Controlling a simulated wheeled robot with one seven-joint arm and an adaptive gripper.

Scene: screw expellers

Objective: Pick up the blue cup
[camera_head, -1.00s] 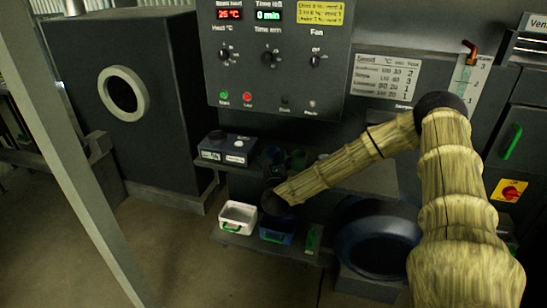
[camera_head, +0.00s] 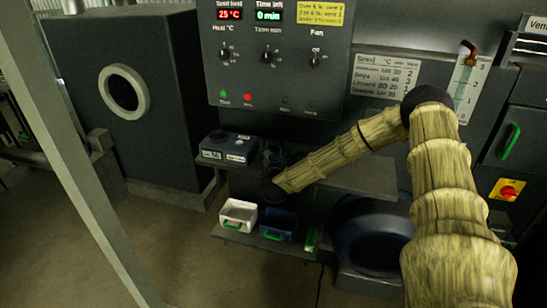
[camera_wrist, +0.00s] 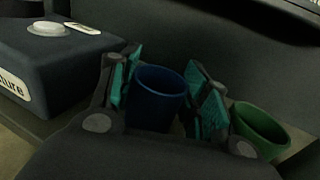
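The blue cup (camera_wrist: 158,98) stands upright in the middle of the wrist view, between the two teal-padded fingers of my gripper (camera_wrist: 165,95). The fingers are spread, with one on each side of the cup. A gap shows on the right side; contact on the left cannot be told. In the head view my gripper (camera_head: 271,165) is dark and small at the shelf, below the control panel, and the cup is not clearly seen there.
A green cup (camera_wrist: 260,128) stands just right of the right finger. A dark box with a white button (camera_wrist: 55,60) is on the left. Below the shelf are a white bin (camera_head: 239,214) and a blue bin (camera_head: 277,225). A large dark round vessel (camera_head: 370,238) is at right.

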